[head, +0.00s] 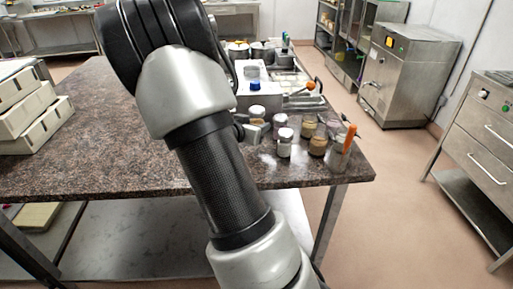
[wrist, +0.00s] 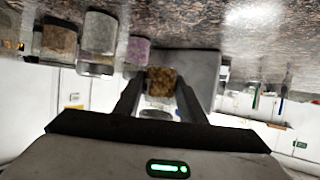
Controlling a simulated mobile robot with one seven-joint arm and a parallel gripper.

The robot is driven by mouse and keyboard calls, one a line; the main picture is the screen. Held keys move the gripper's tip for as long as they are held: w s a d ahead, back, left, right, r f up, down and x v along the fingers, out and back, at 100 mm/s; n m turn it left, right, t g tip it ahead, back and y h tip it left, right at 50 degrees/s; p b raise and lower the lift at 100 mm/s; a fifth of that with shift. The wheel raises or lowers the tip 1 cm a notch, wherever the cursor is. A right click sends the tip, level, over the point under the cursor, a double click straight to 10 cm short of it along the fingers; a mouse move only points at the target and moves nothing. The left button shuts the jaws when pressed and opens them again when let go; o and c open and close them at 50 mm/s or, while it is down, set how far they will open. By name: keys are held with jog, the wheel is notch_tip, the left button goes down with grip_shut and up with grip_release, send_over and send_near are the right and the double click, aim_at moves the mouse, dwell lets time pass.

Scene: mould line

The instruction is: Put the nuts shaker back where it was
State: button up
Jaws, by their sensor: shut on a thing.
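My gripper (wrist: 158,92) is shut on a shaker with brown, grainy contents, the nuts shaker (wrist: 161,80). It sits between the two dark fingers in the wrist view, which shows the scene upside down, with a clear end toward the bottom of the picture. In the head view my gripper (head: 254,131) is at the right side of the table, partly hidden behind my arm, left of the group of shakers. I cannot tell whether the held shaker touches the table top.
Other shakers stand close by: a white one (head: 284,146), a tan one (head: 318,144) and, in the wrist view, a purple one (wrist: 137,50). A steel cup (head: 337,162) with an orange-handled tool is near the table corner. A steel unit (head: 254,98) stands behind. The table's front left is clear.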

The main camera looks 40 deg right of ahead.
jog(key=shift+f+b, duration=0.7)
jog(key=shift+f, duration=2.15)
jog(key=shift+f, duration=0.2)
jog(key=o, duration=1.1)
jog(key=shift+r, duration=0.1)
